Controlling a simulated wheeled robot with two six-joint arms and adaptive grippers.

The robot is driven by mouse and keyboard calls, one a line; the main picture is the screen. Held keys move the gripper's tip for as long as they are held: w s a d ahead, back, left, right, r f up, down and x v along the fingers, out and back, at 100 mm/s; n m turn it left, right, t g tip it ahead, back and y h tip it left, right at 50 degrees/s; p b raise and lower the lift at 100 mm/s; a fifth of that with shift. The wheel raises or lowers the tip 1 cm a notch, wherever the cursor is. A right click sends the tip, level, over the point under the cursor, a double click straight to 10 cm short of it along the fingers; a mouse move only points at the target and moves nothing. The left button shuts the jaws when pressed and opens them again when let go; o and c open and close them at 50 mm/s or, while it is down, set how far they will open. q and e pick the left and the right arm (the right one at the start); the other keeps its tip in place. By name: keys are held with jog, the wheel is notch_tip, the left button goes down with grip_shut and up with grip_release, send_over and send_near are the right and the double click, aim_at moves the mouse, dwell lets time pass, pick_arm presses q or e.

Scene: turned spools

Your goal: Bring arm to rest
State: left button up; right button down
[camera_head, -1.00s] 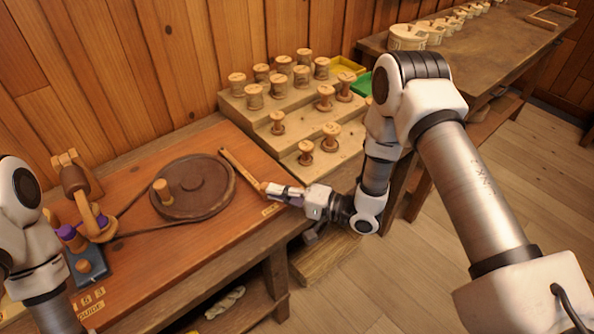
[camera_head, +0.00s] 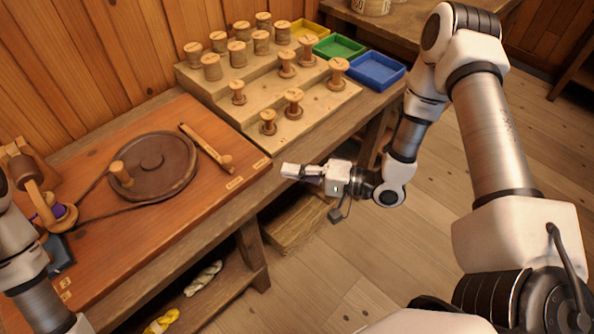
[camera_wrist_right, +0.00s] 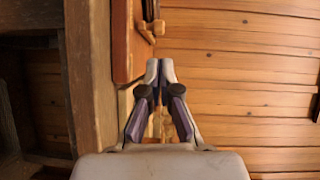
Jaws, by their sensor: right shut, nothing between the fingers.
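My right gripper (camera_head: 290,171) is shut and empty, in front of the workbench's front right corner in the head view. It also shows in the right wrist view (camera_wrist_right: 160,65), its two fingertips together with nothing between them. My right arm comes in from the right side of the head view.
The orange workbench (camera_head: 110,240) carries a round dark wheel (camera_head: 160,170) and a wooden lever (camera_head: 205,148). A stepped rack (camera_head: 260,105) holds several spools. Yellow (camera_head: 305,30), green (camera_head: 340,47) and blue (camera_head: 377,70) trays stand beside it. The floor (camera_head: 350,270) right of the bench is open.

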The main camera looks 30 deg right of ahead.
jog(key=shift+s+d, duration=0.35)
jog(key=shift+d, duration=0.1)
jog(key=shift+d, duration=0.1)
